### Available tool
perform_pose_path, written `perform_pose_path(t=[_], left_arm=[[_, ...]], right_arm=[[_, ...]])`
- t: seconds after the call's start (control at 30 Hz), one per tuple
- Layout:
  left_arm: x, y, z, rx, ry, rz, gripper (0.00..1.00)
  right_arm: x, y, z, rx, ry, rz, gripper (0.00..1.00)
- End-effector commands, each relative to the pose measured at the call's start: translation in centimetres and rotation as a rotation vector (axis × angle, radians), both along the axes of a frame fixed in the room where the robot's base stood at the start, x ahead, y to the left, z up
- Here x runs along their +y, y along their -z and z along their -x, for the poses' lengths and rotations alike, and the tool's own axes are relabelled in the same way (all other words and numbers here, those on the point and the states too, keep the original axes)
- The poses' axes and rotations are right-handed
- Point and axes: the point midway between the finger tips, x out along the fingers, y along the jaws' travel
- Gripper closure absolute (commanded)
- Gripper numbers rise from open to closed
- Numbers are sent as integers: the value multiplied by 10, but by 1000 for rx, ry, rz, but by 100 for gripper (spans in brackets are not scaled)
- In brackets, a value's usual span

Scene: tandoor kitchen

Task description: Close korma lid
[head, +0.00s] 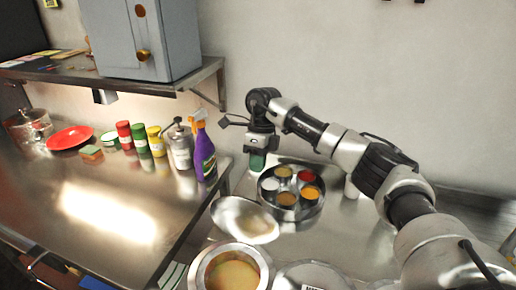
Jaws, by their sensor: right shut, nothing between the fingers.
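An open round pot (199,262) with yellowish-brown korma-like food (232,274) stands at the bottom centre, cut off by the lower edge. A shiny metal lid (232,214) is raised at the pot's far side, tilted up and off the opening. Whether it is hinged to the pot I cannot tell. My right gripper (258,152) is shut and empty, beyond the lid and apart from it, near the back wall. A green item shows at its fingertips, and I cannot tell how near it is. My left gripper is out of view.
A round spice tin (290,213) with several coloured cups lies right of the lid. A closed metal lid (312,277) is beside the pot. A purple spray bottle (204,153) stands on the left counter's edge, with several jars and a red plate (70,137) farther left.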

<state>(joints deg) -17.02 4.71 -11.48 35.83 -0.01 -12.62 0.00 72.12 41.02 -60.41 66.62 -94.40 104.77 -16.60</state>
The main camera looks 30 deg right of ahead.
Motion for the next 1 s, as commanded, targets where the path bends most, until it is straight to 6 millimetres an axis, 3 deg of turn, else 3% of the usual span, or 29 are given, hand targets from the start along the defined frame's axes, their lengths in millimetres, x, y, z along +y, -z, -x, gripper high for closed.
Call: perform_pose_path(t=[0.17,0.5,1.0], left_arm=[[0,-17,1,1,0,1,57],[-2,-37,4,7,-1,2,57],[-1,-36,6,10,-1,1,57]], right_arm=[[8,34,7,4,-1,0,100],[36,45,30,-1,-1,1,100],[38,47,30,-7,0,6,100]])
